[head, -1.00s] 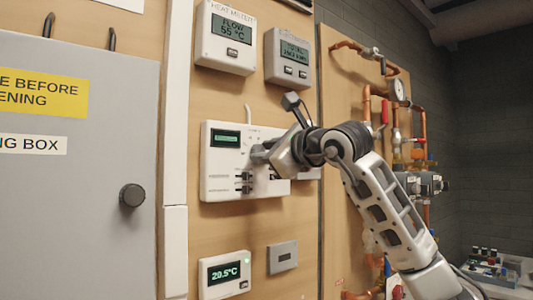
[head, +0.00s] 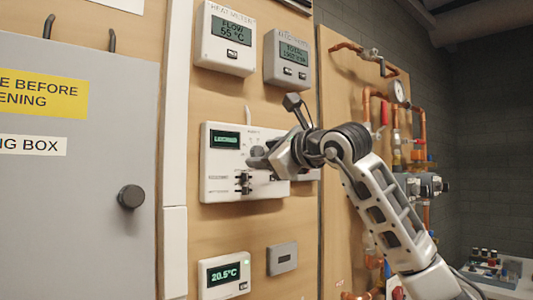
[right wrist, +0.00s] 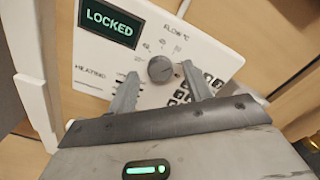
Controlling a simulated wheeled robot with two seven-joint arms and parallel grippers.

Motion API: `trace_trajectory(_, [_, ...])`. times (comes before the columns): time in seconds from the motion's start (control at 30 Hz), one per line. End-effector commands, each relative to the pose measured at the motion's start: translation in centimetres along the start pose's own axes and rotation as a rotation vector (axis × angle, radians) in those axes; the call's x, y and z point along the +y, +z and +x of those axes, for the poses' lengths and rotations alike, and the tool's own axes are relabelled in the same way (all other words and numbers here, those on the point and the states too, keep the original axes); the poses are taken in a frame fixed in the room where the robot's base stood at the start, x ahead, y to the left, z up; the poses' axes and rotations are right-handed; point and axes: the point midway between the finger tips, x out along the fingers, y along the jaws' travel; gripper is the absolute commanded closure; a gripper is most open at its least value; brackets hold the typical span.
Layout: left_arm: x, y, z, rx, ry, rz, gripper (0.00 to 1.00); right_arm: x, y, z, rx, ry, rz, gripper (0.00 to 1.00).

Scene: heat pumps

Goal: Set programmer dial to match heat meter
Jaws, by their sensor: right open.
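The heat meter (head: 225,38) is a white box at the upper middle, and its screen reads FLOW 55 °C. The programmer (head: 213,182) is a white panel below it, partly hidden by my right gripper (head: 257,158). In the right wrist view its screen (right wrist: 110,23) reads LOCKED. The grey round programmer dial (right wrist: 160,69) sits under the FLOW °C label with a printed scale around it. My right gripper's open fingers (right wrist: 160,74) stand on either side of the dial, with gaps visible. My left gripper is not in view.
A second meter (head: 288,60) hangs right of the heat meter. A thermostat (head: 224,274) reading 20.5 °C is below the programmer. A grey box (head: 85,210) with a dark knob stands at left. Copper pipes (head: 366,105) run at right. Small buttons (right wrist: 211,82) lie near the right finger.

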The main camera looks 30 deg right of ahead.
Motion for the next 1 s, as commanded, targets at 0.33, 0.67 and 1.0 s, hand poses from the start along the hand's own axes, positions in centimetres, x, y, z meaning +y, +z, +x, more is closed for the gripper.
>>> trace_trajectory(0.33, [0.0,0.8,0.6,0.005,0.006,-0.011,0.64,0.0,-0.2,-4.0,-0.002,-0.006,-0.003,0.5])
trace_trajectory(0.67, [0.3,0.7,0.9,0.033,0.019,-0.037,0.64,0.0,-0.1,-11.9,-0.002,-0.006,-0.003,0.5])
trace_trajectory(1.0, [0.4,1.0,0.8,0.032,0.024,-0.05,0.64,0.0,0.0,-15.8,0.0,-0.001,-0.001,0.5])
